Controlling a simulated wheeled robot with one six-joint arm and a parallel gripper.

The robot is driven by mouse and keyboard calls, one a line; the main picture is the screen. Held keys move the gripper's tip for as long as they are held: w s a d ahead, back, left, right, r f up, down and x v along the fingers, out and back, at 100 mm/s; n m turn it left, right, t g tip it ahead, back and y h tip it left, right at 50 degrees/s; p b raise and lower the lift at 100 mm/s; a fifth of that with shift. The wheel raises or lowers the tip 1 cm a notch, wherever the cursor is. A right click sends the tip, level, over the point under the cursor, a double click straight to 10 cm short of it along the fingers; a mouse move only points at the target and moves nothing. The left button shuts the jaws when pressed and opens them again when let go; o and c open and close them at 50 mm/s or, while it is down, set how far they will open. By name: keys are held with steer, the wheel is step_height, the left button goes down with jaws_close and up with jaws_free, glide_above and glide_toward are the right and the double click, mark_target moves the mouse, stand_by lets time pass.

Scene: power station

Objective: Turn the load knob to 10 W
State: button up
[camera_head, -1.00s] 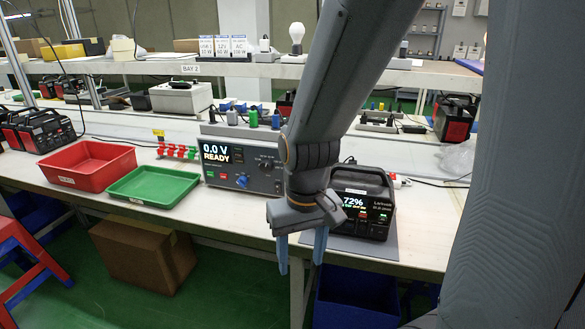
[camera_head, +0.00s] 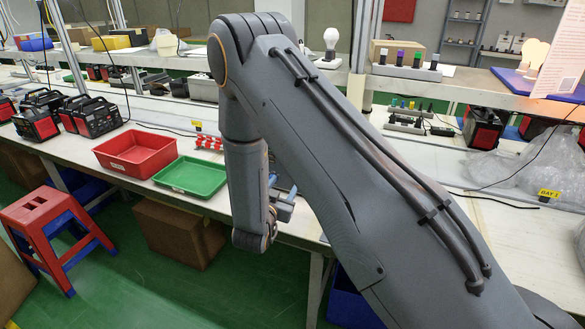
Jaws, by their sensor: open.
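My arm crosses the middle of the view. It hides nearly all of the grey test unit with the load knob, so I cannot read the knob's setting or the display. My gripper (camera_head: 284,203) shows only in part, as pale blue finger pieces beside the dark wrist, close to the table's front edge. It is open, and nothing shows between the fingers. I cannot tell how far the fingers are from the knob.
A red tray (camera_head: 136,153) and a green tray (camera_head: 192,177) lie on the table (camera_head: 105,168) left of my arm. A red stool (camera_head: 42,210) and a cardboard box (camera_head: 178,233) stand below. A shelf (camera_head: 470,82) runs behind the table.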

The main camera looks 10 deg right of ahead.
steer(key=w+d+h+p, duration=0.1)
steer(key=w+d+p, duration=0.2)
steer(key=w+d, duration=0.1)
steer(key=shift+w+d+r+t+h, duration=0.15)
steer(key=shift+w+r+t+h, duration=0.2)
steer(key=shift+w, duration=0.2)
steer(key=c, duration=1)
